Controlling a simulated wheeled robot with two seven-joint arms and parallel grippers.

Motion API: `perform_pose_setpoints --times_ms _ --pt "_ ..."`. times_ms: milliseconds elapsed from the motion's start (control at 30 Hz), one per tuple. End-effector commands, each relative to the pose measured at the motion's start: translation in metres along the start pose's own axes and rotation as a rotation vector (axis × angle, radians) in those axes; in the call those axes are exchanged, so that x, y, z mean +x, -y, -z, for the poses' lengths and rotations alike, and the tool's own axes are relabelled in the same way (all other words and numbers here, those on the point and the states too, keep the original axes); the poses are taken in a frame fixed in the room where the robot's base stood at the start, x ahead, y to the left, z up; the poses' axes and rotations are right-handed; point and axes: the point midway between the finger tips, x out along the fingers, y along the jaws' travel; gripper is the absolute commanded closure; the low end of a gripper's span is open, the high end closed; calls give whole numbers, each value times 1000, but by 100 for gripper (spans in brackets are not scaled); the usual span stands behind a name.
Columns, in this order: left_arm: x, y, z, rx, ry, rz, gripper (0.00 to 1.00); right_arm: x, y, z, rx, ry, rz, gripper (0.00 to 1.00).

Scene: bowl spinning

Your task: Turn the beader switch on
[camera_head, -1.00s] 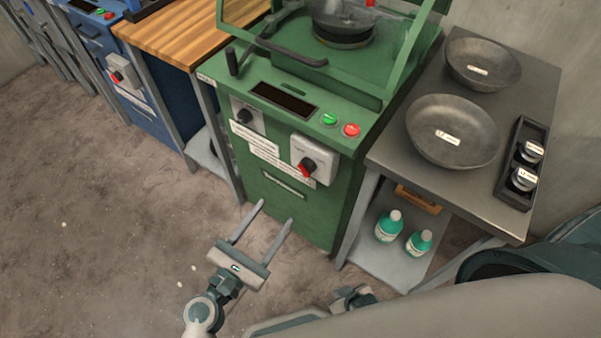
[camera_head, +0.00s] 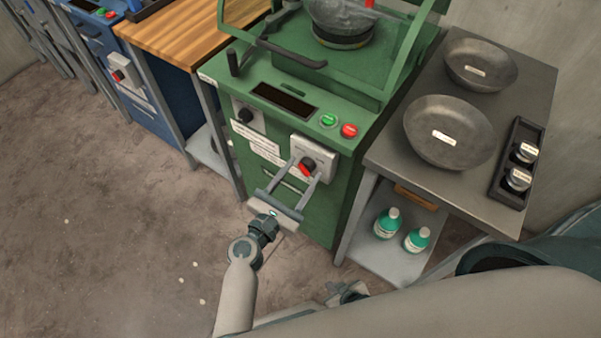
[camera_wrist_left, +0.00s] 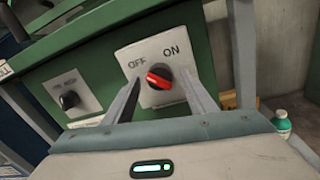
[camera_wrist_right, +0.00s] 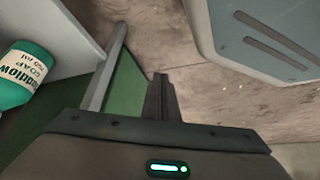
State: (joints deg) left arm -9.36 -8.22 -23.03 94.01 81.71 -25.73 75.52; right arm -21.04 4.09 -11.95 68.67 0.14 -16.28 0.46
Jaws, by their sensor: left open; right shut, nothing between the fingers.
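The beader is the green machine (camera_head: 330,205). Its switch is a red knob (camera_head: 306,168) on a grey plate on the front face. In the left wrist view the knob (camera_wrist_left: 159,77) sits below the OFF and ON labels, with its red handle slanting up-left toward OFF. My left gripper (camera_head: 306,169) is open in front of the plate. Its fingertips lie on either side of the knob; I cannot tell whether they touch it. My right gripper (camera_head: 347,293) is low near the shelf table; its fingers are shut and empty in the right wrist view (camera_wrist_right: 160,80).
A second black knob (camera_head: 244,115) is left of the switch. Green (camera_head: 328,120) and red (camera_head: 349,130) buttons sit above it. A grey table (camera_head: 390,163) with bowls stands right, soap bottles (camera_head: 387,223) below. A wooden-topped table (camera_head: 180,35) stands left. Floor at lower left is clear.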

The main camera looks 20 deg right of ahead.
Motion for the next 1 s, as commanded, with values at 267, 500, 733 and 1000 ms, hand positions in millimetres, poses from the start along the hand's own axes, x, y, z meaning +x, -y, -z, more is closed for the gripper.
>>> perform_pose_setpoints --times_ms 267,500,733,1000 --pt "0 0 0 0 0 0 53 0 0 0 0 -2 0 100" --pt "0 0 0 0 0 0 89 0 0 1 0 -2 0 100" --pt "0 0 1 17 1 0 89 2 0 -1 1 6 0 100" --pt "0 1 3 114 10 -1 89 4 -11 -13 9 72 -13 100"
